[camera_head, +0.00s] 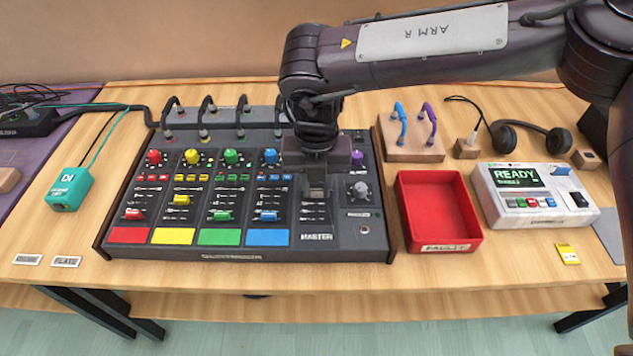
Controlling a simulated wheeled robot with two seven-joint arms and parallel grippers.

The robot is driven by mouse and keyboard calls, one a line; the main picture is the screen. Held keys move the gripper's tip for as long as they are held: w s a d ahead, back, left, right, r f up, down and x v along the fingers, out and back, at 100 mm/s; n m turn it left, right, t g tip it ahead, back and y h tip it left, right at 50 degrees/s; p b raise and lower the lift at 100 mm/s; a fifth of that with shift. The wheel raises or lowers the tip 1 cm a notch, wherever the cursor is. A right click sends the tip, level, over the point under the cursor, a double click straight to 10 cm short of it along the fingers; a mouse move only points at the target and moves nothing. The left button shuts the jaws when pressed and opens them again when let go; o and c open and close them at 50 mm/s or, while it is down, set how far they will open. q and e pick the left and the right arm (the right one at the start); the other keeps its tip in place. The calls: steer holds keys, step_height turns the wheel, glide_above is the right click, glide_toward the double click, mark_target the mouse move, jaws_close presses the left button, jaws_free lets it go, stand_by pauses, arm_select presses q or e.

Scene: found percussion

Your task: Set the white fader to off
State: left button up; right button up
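The dark mixer (275,254) stands on the wooden table, with red, yellow, green and blue channels and a MASTER strip at the right. My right gripper (316,192) points down over the MASTER strip (316,226). Its fingertips are small and dark here, so I cannot tell if they are open or shut, or if they touch the panel. I see no white fader; the gripper hides the middle of the MASTER strip, where it may be. The red (135,214), yellow (182,200), green (223,215) and blue (267,216) faders show. My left gripper is out of view.
A red tray (441,247) stands right of the mixer, with a white READY device (540,212) beyond it. Patch cables (205,112) rise along the mixer's back edge. A teal DI box (70,188) is at the left. The table's front strip is mostly clear.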

mark_target(317, 221)
jaws_close()
steer(key=shift+s, duration=0.45)
steer(key=s, duration=0.4)
steer(key=shift+s+p, duration=0.1)
steer(key=shift+p, duration=0.25)
steer(key=shift+s, duration=0.25)
steer(key=o, duration=0.7)
jaws_free()
steer(key=shift+s, duration=0.1)
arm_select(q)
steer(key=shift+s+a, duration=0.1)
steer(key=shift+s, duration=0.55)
